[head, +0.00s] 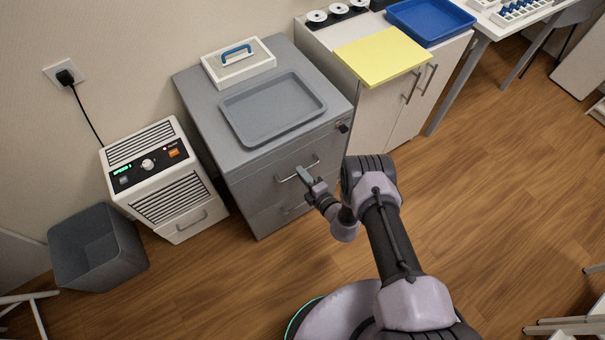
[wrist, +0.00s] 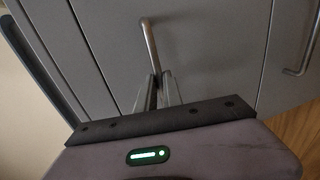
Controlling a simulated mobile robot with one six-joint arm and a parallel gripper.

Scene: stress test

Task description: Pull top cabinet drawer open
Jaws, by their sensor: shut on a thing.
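The grey drawer cabinet (head: 240,155) stands against the wall. Its top drawer (head: 262,181) has a silver bar handle (head: 308,168), and its front looks flush with the cabinet in the head view. My gripper (head: 304,175) is at that handle, near the handle's middle. In the wrist view the handle (wrist: 150,42) runs down between the two fingers (wrist: 158,84), which are shut on it. The fingers hide part of the handle.
A grey tray (head: 272,108) and a white box with a blue handle (head: 238,62) lie on the cabinet top. A lower drawer handle (head: 294,209) sits below. A white heater-like unit (head: 165,180) and grey bin (head: 97,248) stand left.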

